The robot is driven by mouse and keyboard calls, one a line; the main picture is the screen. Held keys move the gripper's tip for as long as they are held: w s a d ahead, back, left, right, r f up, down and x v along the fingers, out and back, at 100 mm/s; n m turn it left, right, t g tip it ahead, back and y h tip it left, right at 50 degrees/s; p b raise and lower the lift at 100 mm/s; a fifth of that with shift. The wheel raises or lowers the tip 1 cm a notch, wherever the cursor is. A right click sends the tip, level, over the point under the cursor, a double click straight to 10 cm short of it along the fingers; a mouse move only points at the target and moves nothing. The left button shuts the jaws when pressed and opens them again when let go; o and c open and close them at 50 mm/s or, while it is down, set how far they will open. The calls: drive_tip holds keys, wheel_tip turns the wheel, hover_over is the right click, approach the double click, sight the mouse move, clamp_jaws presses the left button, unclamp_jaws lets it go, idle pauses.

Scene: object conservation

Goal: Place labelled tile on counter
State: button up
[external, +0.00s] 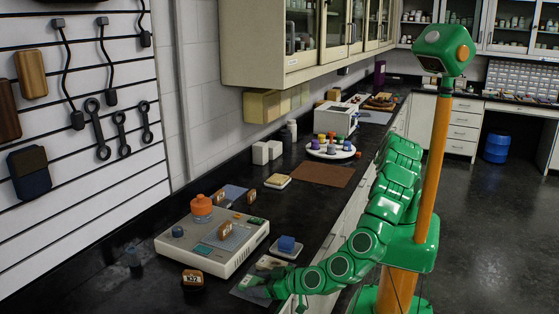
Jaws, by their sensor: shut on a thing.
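My green gripper (256,286) is low over the front of the black counter (125,285), at the end of my green arm. It is shut on a small pale tile (252,281), mostly hidden by the fingers, so any label on it cannot be read. A grey flat sheet (236,292) lies under or beside the gripper; whether the tile touches it I cannot tell. A brown block with a white label (193,279) stands on the counter left of the gripper. Another small pale-and-brown tile (269,262) lies just behind the gripper.
A beige instrument (212,246) with an orange knob stands behind and left. A blue block (287,243) sits on a small white dish. A brown mat (321,174) and a round tray of coloured items (331,152) lie farther back. Bare counter shows at front left.

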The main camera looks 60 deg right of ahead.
sight(260, 284)
drive_tip(key=shift+r, duration=0.15)
wheel_tip(260, 284, up, 10)
idle(0.6)
drive_tip(key=shift+w, duration=0.1)
